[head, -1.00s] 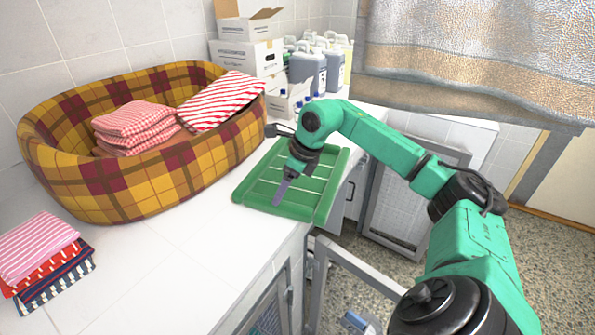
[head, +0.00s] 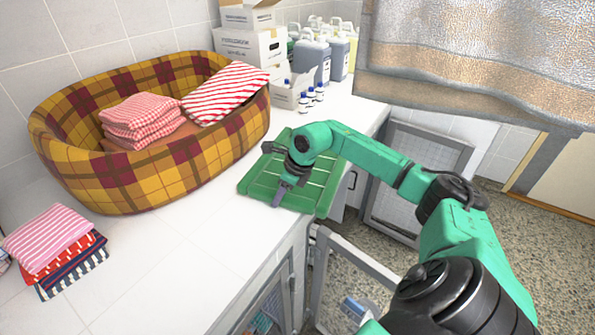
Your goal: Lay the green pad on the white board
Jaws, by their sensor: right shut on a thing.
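The green pad (head: 261,184), ribbed with a raised rim, lies on the white tiled counter (head: 190,262) near its right edge. My right gripper (head: 279,193) points down at the pad's near side and is shut on it. My right wrist and forearm hide part of the pad's middle and far side. Whether the pad rests fully flat or is slightly raised I cannot tell. I cannot make out a white board separate from the white counter top. My left gripper is not in view.
A plaid basket (head: 150,180) with folded checked and striped cloths stands left of the pad. Folded towels (head: 52,240) lie front left. Boxes (head: 250,48), small bottles (head: 311,96) and jugs (head: 312,60) stand behind. Open cabinet doors (head: 345,285) hang below the counter edge. The front counter is clear.

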